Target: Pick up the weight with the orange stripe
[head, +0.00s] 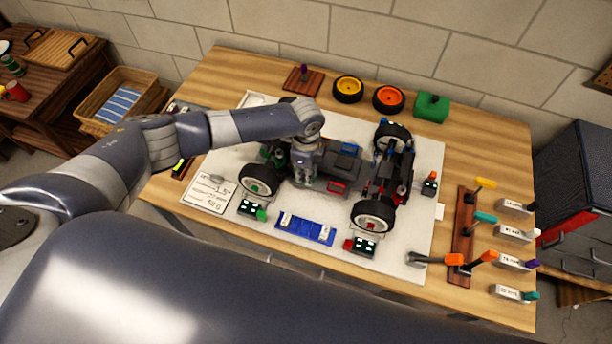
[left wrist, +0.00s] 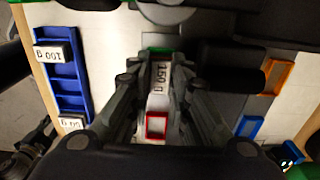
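No orange stripe shows on any weight that I can make out. A weight marked 150 g (left wrist: 161,76) is between the fingers of my left gripper (left wrist: 160,72) in the left wrist view, with a bit of green at its far end. Whether the fingers press on it is unclear. In the head view my left gripper (head: 304,168) points down over the middle of the car chassis (head: 345,165) and hides what is under it. The blue tray (head: 320,232) holds small white weights; the left wrist view shows 100 g (left wrist: 49,53) and 50 g (left wrist: 72,124) weights there. My right gripper is not in view.
The chassis has red (left wrist: 157,138), orange (left wrist: 265,78) and blue frames. A rack (head: 461,240) with coloured-handled tools is on the right.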

